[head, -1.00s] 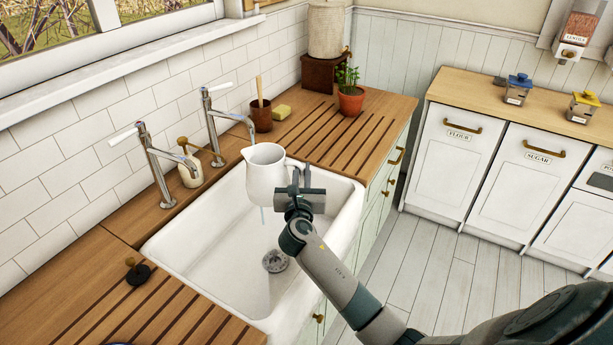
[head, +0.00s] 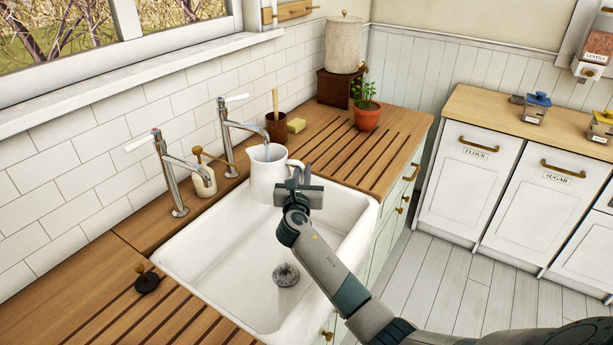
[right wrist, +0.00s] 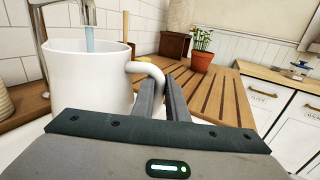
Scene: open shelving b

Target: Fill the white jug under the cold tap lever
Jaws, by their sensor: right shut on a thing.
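The white jug (head: 267,180) is upright over the far end of the white sink (head: 225,265), its mouth under the spout of the far tap (head: 240,128). Water (right wrist: 88,38) runs from that spout into the jug's mouth in the right wrist view. The far tap has a white lever (head: 237,97). The near tap (head: 170,175) has a white lever (head: 137,146) too, and no water shows there. My right gripper (head: 300,184) is shut on the jug's handle (right wrist: 150,70). The water level inside is not clear. My left gripper is out of view.
A soap bottle (head: 203,180) stands between the taps. A brush pot (head: 276,127), a sponge (head: 296,125) and a potted plant (head: 366,117) stand on the far wooden drainboard. A black plug (head: 147,282) lies on the near one. The sink floor around the drain (head: 286,275) is clear.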

